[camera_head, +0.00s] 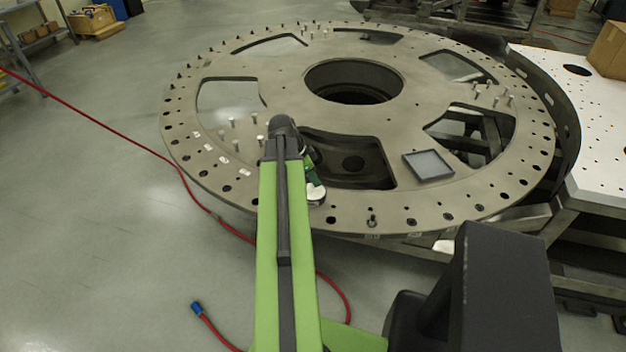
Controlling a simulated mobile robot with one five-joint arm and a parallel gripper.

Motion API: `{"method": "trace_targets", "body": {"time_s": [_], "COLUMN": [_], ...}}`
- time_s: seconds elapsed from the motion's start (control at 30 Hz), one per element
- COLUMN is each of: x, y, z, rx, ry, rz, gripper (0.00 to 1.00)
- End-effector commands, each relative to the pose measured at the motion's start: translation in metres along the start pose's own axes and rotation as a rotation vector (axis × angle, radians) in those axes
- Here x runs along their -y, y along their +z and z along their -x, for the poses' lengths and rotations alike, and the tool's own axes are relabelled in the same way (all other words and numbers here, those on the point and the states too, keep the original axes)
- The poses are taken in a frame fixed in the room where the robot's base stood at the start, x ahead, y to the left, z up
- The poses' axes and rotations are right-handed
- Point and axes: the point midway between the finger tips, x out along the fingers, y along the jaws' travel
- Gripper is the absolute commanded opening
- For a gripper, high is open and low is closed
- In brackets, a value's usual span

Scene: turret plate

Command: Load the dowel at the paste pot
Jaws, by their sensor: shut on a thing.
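The turret plate (395,110) is a large round grey metal disc with windows and a ring of holes. My green arm reaches over its near edge. My gripper (312,172) is partly hidden behind the arm's end, low over the plate's near side. It is shut on the dowel, which is too small and covered to make out. A small round pot with white contents, the paste pot (316,195), sits at the near rim just below my gripper. I cannot tell whether the dowel touches the paste.
Several pale pins (233,122) stand on the plate left of my arm, with more at the right and far side. A shallow grey tray (428,165) lies to the right. Large windows open through the plate. A white perforated table (600,150) stands at the right.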

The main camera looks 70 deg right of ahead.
Motion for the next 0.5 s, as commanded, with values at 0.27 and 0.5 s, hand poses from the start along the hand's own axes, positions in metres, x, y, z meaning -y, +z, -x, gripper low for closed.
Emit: {"method": "trace_targets", "body": {"time_s": [0.27, 0.5], "x": [0.000, 0.001], "y": [-0.013, -0.021], "z": [0.029, 0.049], "rx": [-0.001, -0.001], "ry": [-0.001, -0.001], "rz": [0.000, 0.000], "gripper": [0.00, 0.00]}}
